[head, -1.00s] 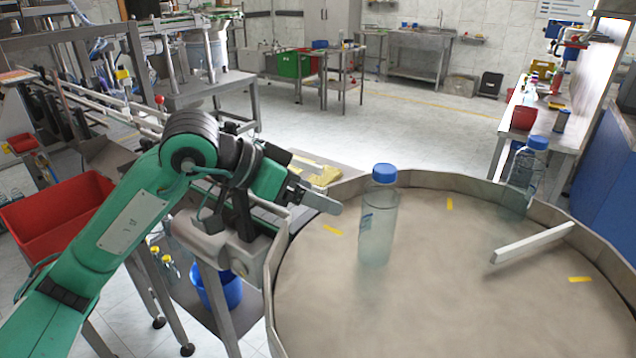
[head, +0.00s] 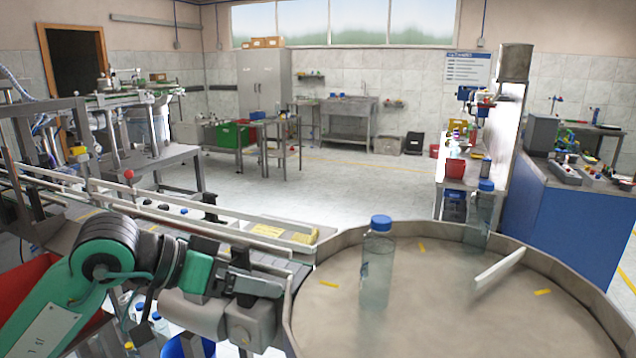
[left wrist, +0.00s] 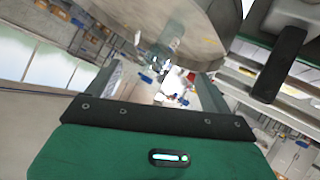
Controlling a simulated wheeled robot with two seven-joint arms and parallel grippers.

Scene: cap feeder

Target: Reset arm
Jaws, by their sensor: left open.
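My left gripper (head: 268,285) is at the lower left of the head view, beside the left rim of the round feeder table (head: 315,283). It also shows in the left wrist view (left wrist: 165,88), where its two fingers stand apart with nothing between them. My green left arm (head: 75,300) comes in from the lower left. A clear bottle with a blue cap (head: 377,268) stands upright on the round table, to the right of the gripper and apart from it. My right gripper is in neither view.
A second blue-capped bottle (head: 481,215) stands at the table's far right edge. A pale guide bar (head: 500,266) lies across the table's right part. Open floor lies behind.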

